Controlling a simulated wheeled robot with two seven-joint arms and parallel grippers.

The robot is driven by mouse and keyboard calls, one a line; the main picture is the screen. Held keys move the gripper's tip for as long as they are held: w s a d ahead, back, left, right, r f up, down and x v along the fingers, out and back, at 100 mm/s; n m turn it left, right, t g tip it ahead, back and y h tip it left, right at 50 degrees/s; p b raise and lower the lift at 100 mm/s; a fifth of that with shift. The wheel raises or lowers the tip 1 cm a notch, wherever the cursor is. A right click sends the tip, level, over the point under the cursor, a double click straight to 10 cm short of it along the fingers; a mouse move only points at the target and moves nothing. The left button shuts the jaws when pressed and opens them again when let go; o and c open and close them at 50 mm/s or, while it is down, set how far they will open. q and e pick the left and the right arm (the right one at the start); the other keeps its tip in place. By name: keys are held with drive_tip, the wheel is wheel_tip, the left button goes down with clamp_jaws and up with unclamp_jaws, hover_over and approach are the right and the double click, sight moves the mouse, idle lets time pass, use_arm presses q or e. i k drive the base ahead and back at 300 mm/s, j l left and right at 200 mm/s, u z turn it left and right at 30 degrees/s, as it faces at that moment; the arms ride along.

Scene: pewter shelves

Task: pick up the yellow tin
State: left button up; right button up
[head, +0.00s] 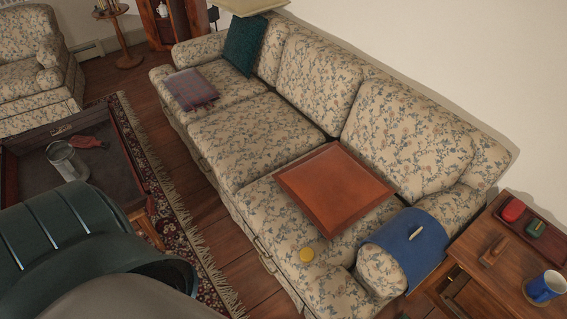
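A small round yellow tin (306,254) lies on the front of the floral sofa's (245,135) right seat cushion, close to the front edge. It is left of the sofa's right arm and in front of a reddish-brown wooden board or tray (335,188). A gap of bare cushion separates the tin from the board. The tin's top is in plain view. Neither of my grippers shows in the head view.
A blue cloth (412,245) with a small pale object drapes the sofa's right arm. The right-hand side table (470,240) bears a red item (513,210), a green item (536,228) and a blue mug (545,287). A coffee table (20,145) stands left; wooden floor lies between.

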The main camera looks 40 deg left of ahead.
sight(307, 254)
drive_tip(key=j, duration=1.25)
